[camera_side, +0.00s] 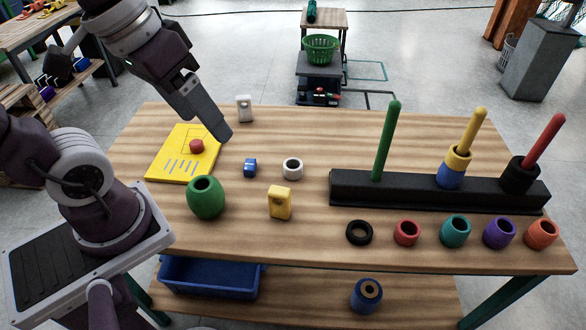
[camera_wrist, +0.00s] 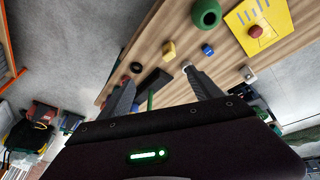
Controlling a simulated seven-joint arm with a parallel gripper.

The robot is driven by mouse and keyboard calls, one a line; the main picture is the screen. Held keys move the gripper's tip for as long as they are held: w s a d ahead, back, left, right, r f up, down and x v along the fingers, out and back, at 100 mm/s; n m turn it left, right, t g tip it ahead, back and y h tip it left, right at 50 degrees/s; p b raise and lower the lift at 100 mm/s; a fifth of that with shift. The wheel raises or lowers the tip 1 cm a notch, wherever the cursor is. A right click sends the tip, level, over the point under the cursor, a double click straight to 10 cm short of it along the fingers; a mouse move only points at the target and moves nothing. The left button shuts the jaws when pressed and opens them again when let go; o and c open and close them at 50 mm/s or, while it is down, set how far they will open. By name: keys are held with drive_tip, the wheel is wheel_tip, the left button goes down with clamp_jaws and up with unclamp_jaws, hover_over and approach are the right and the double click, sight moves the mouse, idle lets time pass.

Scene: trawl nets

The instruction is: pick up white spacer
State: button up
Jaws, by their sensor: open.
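The white spacer (camera_side: 292,168) is a short white ring with a dark hole, standing on the wooden table near its middle. In the wrist view only a small pale part of it (camera_wrist: 186,64) seems to show by the tip of the right-hand finger. My gripper (camera_side: 222,132) is above the table, to the left of and higher than the spacer, apart from it. In the wrist view its two fingers (camera_wrist: 160,78) are spread with nothing between them.
A blue piece (camera_side: 250,168), a yellow block (camera_side: 280,203), a green barrel (camera_side: 206,198) and a grey-white block (camera_side: 244,108) stand around the spacer. A yellow board (camera_side: 160,165) lies left. A black rack (camera_side: 410,190) with upright pegs stands right, several coloured rings in front.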

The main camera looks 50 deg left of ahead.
drive_tip(key=w+f+n+g+h, duration=0.2)
drive_tip(key=w+f+n+g, duration=0.15)
drive_tip(key=w, duration=0.35)
drive_tip(key=n+t+h, duration=0.2)
drive_tip(key=n+h, duration=0.6)
drive_tip(key=n, duration=0.4)
approach(301, 167)
drive_tip(key=s+d+r, duration=0.4)
drive_tip(key=d+r, duration=0.2)
drive_tip(key=r, duration=0.3)
drive_tip(key=a+f+n+t, duration=0.1)
drive_tip(key=f+n, duration=0.1)
drive_tip(key=f, duration=0.2)
drive_tip(key=w+a+f+n+t, duration=0.1)
drive_tip(key=a+f+n+t, duration=0.1)
drive_tip(key=f+n, duration=0.1)
drive_tip(key=a+f+n+t, duration=0.1)
drive_tip(key=a+f+n, duration=0.1)
drive_tip(key=f, duration=0.2)
drive_tip(key=shift+w+a+f+h, duration=0.15)
drive_tip(key=shift+w+f+h, duration=0.05)
drive_tip(key=shift+f+h, duration=0.2)
drive_tip(key=shift+n+t, duration=0.25)
drive_tip(key=x, duration=0.7)
drive_tip(key=shift+w+a+f, duration=0.15)
drive_tip(key=shift+w+a, duration=0.1)
drive_tip(key=c, duration=1.4)
drive_tip(key=shift+c, duration=0.2)
